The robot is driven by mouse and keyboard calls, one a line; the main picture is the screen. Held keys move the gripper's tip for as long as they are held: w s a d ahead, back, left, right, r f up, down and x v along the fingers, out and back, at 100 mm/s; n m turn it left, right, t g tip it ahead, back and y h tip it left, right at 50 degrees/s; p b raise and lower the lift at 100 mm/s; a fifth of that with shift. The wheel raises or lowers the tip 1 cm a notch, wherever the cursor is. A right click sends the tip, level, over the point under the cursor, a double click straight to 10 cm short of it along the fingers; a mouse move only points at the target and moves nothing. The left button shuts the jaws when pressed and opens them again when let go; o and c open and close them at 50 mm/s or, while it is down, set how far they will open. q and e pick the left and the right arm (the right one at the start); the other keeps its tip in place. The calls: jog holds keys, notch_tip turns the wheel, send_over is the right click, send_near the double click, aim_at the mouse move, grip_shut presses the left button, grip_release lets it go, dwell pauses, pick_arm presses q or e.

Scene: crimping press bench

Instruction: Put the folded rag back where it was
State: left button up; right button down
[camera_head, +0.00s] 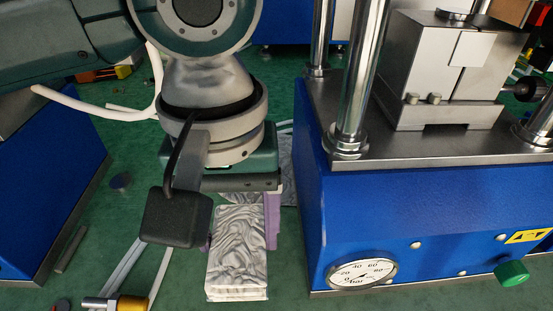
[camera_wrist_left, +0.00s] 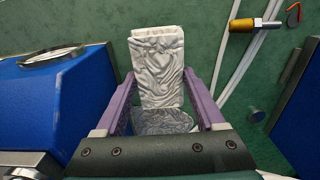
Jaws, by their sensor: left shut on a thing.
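The folded rag (camera_head: 238,255) is a white and grey wrinkled, layered cloth block at the lower middle of the head view. It also shows in the left wrist view (camera_wrist_left: 158,60), between two purple fingers. My left gripper (camera_head: 240,225) points down and is shut on the rag from both sides; the wrist hides the rag's rear part in the head view. The fingers also frame the rag in the left wrist view (camera_wrist_left: 158,88). A darker grey patterned patch (camera_wrist_left: 165,122) shows beyond the rag's near end; I cannot tell what it is. My right gripper is not in view.
The blue press (camera_head: 420,215) with steel columns and a dial gauge (camera_head: 362,273) stands close on the right. A blue cabinet (camera_head: 45,190) is at the left. Pale hoses and a brass-yellow fitting (camera_head: 130,303) lie on the green surface at lower left.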

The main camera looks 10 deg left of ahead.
aim_at(241, 255)
pick_arm(q)
notch_tip(241, 255, down, 5)
jog(key=shift+r+b, duration=0.2)
jog(key=shift+b, duration=0.55)
jog(key=shift+f, duration=0.1)
jog(key=shift+f, duration=0.1)
jog(key=o, duration=1.2)
jog(key=shift+c, duration=0.2)
notch_tip(241, 255, up, 12)
jog(key=p, duration=0.4)
